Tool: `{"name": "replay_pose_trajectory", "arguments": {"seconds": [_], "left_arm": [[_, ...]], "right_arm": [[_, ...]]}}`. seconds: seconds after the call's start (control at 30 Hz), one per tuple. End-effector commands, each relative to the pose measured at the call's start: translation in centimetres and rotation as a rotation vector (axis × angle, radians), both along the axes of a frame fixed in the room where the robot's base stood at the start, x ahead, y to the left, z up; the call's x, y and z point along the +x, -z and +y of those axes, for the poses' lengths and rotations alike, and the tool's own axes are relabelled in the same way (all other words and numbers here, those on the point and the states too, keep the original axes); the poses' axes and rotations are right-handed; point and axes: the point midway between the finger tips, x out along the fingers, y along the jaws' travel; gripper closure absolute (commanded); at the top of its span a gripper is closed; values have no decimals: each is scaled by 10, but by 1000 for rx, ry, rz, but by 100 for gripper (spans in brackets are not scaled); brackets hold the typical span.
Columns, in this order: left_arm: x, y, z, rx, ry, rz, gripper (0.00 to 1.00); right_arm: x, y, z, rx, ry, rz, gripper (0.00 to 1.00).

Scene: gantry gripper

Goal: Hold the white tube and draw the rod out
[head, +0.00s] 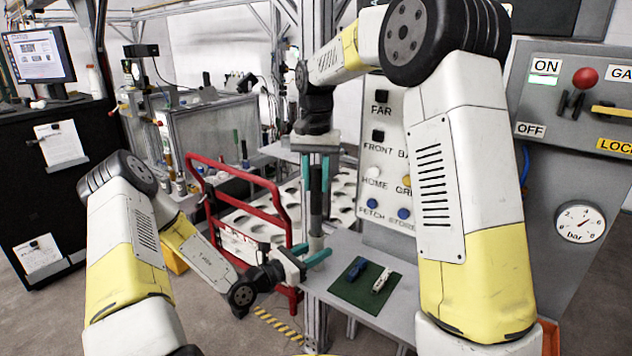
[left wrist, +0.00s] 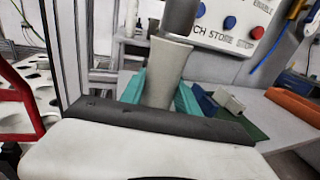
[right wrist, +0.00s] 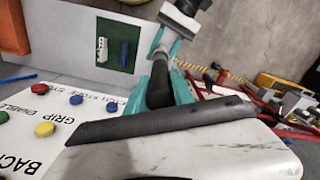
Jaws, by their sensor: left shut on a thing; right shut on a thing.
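The white tube (left wrist: 168,72) is upright between the teal fingers of my left gripper (head: 312,254), which is shut on it. In the head view only a small pale part of the tube (head: 316,241) shows. The dark grey rod (head: 316,205) stands upright above the tube, in line with it. In the left wrist view the rod (left wrist: 180,17) rises from the tube's upper end. My right gripper (head: 317,170) points down from above and is shut on the rod's upper part. It also shows in the right wrist view around the rod (right wrist: 158,85). The rod's lower end is hidden.
A green mat (head: 346,295) with a blue block (head: 356,268) and a white block (head: 382,279) lies on the grey table to the right. A button panel (head: 388,160) stands behind. A red barrier frame (head: 241,172) and a white rack with holes (head: 262,222) are left.

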Motion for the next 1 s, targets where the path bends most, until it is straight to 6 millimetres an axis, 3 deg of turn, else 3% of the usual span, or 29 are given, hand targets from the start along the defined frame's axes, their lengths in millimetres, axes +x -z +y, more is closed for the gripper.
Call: {"name": "replay_pose_trajectory", "arguments": {"seconds": [0.5,0.83,0.87,1.0], "left_arm": [[0,0,0,0,0,0,100],[0,0,0,0,0,0,100],[0,0,0,0,0,0,61],[0,0,0,0,0,0,37]], "right_arm": [[0,-28,0,1,-1,-2,100],[0,-29,0,1,0,-1,100],[0,-29,0,1,0,-1,100],[0,-29,0,1,0,-1,100]]}}
